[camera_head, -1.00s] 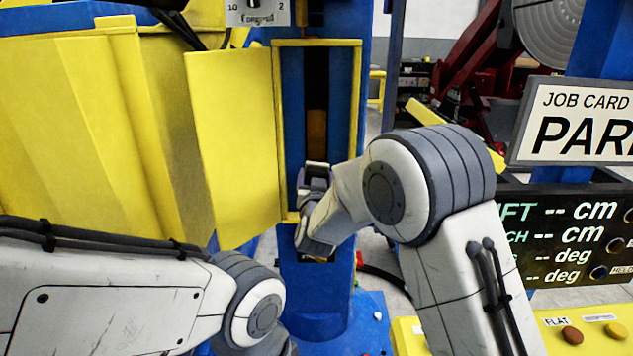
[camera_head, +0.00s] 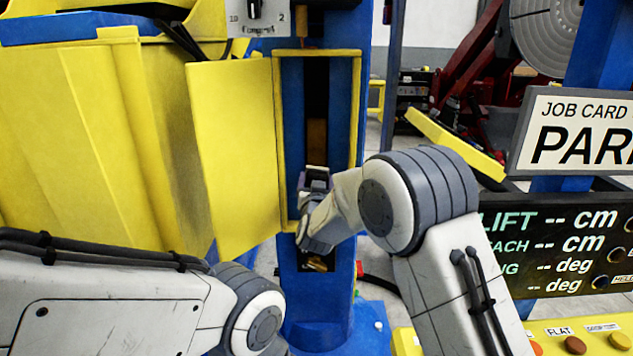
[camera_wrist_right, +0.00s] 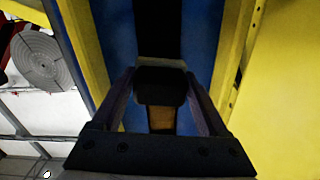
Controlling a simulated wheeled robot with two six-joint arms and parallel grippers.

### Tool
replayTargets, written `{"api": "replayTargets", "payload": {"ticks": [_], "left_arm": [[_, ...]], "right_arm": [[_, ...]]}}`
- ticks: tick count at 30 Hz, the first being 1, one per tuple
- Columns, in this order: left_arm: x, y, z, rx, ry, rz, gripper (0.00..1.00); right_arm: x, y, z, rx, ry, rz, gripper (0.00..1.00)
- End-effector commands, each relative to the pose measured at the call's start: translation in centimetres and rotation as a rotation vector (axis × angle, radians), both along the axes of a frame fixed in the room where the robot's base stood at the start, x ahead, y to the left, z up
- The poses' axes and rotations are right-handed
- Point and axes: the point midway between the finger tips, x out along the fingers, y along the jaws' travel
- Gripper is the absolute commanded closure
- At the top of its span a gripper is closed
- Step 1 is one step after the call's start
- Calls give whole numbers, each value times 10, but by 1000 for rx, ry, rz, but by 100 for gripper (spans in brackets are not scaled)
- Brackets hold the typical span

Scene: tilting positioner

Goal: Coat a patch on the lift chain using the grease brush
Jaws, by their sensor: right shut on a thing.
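The lift chain is a dark vertical strip (camera_head: 317,85) inside the open front of the blue column. A brown patch (camera_head: 317,134) on it shows just above my right gripper (camera_head: 316,180). In the right wrist view, my right gripper (camera_wrist_right: 160,100) is shut on a dark block (camera_wrist_right: 160,84), seemingly the grease brush, whose tip is hard to make out. The brown patch also shows beyond it in the wrist view (camera_wrist_right: 161,120). I cannot tell whether the brush touches the chain. My left arm comes in at lower left, with its gripper out of view.
A yellow door (camera_head: 238,150) stands open left of the column opening. The yellow frame (camera_head: 357,110) edges the opening closely. A small dark recess (camera_head: 318,264) with something yellowish is below. A readout board (camera_head: 560,245) and job card (camera_head: 580,135) stand at right.

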Motion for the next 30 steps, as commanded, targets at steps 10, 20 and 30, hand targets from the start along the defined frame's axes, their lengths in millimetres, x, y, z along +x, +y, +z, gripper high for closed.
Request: {"api": "replayTargets", "payload": {"ticks": [10,20,30], "left_arm": [[0,0,0,0,0,0,50],[0,0,1,0,0,0,50],[0,0,1,0,0,0,50]], "right_arm": [[6,0,1,0,-1,0,68],[13,0,1,0,-2,0,68],[19,0,0,0,-1,0,68]]}}
